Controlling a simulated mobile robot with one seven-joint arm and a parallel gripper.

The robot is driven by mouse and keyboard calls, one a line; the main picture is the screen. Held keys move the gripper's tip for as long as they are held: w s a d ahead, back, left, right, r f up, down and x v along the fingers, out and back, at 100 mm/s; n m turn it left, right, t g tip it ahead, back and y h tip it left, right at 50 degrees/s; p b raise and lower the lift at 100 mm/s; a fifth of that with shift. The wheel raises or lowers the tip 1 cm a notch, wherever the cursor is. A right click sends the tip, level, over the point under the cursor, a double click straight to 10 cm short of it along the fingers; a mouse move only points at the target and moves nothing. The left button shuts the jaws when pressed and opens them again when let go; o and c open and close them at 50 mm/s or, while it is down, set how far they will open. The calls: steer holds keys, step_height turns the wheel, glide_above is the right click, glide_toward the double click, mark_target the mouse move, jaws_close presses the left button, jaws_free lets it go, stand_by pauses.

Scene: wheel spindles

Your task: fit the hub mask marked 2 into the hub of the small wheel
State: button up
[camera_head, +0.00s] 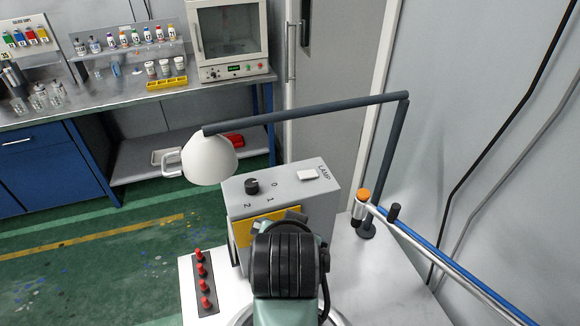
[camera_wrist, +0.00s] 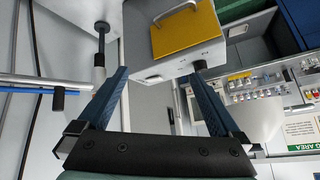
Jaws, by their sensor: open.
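My gripper (camera_wrist: 159,76) shows in the wrist view with its two blue fingers wide apart and nothing between them. Beyond the fingertips is a grey lamp control box (camera_wrist: 180,62) with a yellow panel. In the head view my dark wrist covers the front of this box (camera_head: 318,200) and part of the white table; the gripper's fingers cannot be made out there. I cannot make out a hub mask or the small wheel in either view. The 2 that I see is a dial mark on the box.
A strip with several red knobs (camera_head: 204,283) lies at the white table's left. A blue-and-silver bar (camera_head: 430,250) crosses the right side. A workbench (camera_head: 120,97) stands behind.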

step_height(320, 180, up, 28)
steer(key=w+f+n+t, duration=0.1)
steer(key=w+n+t, duration=0.15)
steer(key=t, duration=0.75)
steer(key=s+r+t, duration=0.4)
steer(key=s+r, duration=0.2)
steer(key=r, duration=0.4)
steer(key=s+r+t, duration=0.5)
steer(key=s+r, duration=0.1)
steer(key=r, duration=0.4)
steer(key=shift+r+n, duration=0.25)
steer(key=shift+n, duration=0.2)
